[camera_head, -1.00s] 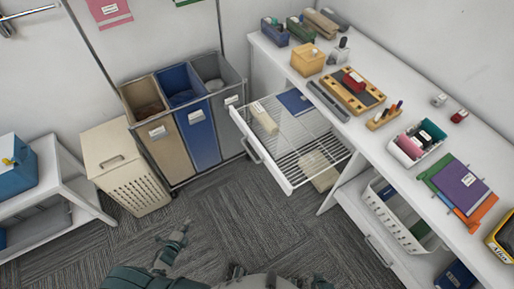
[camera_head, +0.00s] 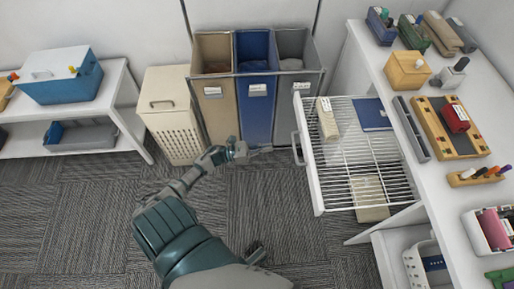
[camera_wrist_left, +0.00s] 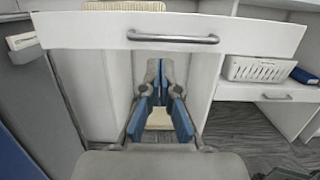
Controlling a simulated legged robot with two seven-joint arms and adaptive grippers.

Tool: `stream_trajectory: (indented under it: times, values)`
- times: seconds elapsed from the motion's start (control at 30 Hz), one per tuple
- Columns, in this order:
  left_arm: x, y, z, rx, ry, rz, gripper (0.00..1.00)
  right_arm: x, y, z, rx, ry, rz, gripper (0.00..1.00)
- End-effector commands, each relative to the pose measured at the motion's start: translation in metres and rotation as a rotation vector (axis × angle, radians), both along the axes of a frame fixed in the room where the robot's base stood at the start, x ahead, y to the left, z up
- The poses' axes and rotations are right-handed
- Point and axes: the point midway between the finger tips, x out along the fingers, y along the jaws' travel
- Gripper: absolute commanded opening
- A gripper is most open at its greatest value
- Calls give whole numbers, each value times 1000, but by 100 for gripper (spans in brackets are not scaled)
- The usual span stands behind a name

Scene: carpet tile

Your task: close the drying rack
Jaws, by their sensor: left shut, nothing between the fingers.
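The drying rack (camera_head: 365,158) is a white wire drawer pulled out from the left side of the white counter. Its white front panel (camera_wrist_left: 85,32) with a grey bar handle (camera_wrist_left: 172,38) spans the upper left wrist view. The handle also shows in the head view (camera_head: 296,150). A beige box (camera_head: 327,119) and a blue flat item (camera_head: 373,114) lie on the wires. My left gripper (camera_head: 262,150) is shut and empty, just left of the handle and apart from it. Its blue-padded fingers (camera_wrist_left: 160,112) appear below the handle in the wrist view. My right gripper does not show.
Three fabric bins in a frame (camera_head: 256,78) and a cream hamper (camera_head: 172,104) stand behind my left gripper. The counter (camera_head: 395,75) at right carries boxes and trays. A beige box (camera_head: 370,205) is below the rack. Carpet at left is free.

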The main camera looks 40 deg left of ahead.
Motion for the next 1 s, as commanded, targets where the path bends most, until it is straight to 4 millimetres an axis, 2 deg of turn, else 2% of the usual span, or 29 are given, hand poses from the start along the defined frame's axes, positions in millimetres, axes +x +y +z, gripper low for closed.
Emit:
stream_trajectory:
  times: [0.2,0.4,1.0]
  values:
    - [33,-26,9,-3,-2,-1,0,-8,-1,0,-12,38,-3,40]
    - [51,-41,12,-3,0,1,0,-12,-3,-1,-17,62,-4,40]
    - [58,-48,12,-4,2,0,0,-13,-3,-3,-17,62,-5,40]
